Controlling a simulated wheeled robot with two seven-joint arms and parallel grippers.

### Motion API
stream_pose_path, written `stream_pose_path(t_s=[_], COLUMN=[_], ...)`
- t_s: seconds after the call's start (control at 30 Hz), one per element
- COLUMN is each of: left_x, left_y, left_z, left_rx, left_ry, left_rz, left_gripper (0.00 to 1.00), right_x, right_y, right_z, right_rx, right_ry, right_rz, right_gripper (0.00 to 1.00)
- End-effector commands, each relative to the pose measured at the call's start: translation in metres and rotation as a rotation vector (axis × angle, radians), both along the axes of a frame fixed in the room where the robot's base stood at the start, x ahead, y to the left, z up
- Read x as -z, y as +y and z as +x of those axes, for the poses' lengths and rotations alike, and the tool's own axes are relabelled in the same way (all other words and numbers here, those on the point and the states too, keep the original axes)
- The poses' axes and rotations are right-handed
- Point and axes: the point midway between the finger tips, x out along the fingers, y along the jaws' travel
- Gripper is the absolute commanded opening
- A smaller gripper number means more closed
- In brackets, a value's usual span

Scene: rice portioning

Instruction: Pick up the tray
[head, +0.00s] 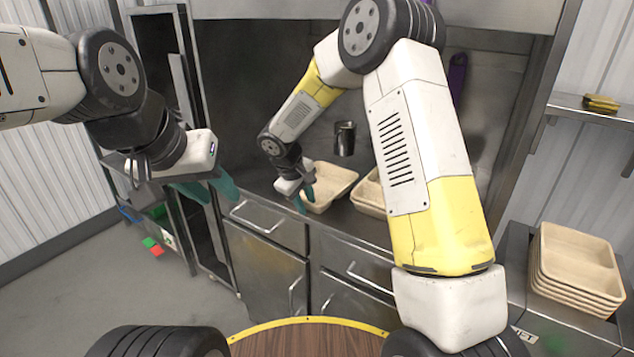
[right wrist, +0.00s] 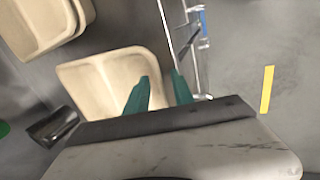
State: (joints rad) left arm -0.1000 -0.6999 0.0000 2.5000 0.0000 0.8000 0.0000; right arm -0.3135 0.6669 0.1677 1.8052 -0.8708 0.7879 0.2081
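A beige tray (head: 338,176) stands on the metal counter at the centre of the head view. It also shows in the right wrist view (right wrist: 90,70). My right gripper (head: 304,198) is at the tray's near left end. In the right wrist view its teal fingers (right wrist: 160,91) are apart, one over the tray's inside and one beyond its edge, so the tray wall lies between them. Whether they touch it cannot be told. My left gripper (head: 207,189) is open and empty, left of the counter and well away from the tray.
Another beige tray (head: 367,196) stands to the right, partly hidden by my right arm. A dark metal cup (head: 345,138) is behind the trays. Several stacked trays (head: 575,268) stand at the far right. Drawer handles (head: 257,217) stick out below the counter's front edge.

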Motion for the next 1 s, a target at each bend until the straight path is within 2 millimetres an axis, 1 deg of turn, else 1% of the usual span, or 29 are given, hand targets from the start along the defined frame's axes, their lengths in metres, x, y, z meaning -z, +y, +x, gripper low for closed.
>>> stream_pose_path(t_s=[0.47,0.5,0.63,1.0], left_x=[-0.0001,-0.0001,-0.0001,0.0000], left_y=[0.0000,0.0000,0.0000,0.0000], left_z=[-0.0001,-0.0001,-0.0001,0.0000], left_rx=[0.000,0.000,0.000,0.000], left_ry=[0.000,0.000,0.000,0.000], left_rz=[0.000,0.000,0.000,0.000], left_gripper=[0.36,0.36,0.36,0.36], right_x=[0.0033,0.0033,0.0035,0.0038], right_y=[0.0009,0.0009,0.0007,0.0004], right_z=[-0.0004,-0.0004,-0.0005,-0.0017], right_rx=[-0.001,-0.001,0.000,0.001], right_ry=[0.000,0.000,0.001,0.005], right_rz=[0.000,0.000,0.001,0.000], right_gripper=[0.29,0.26,0.00,0.00])
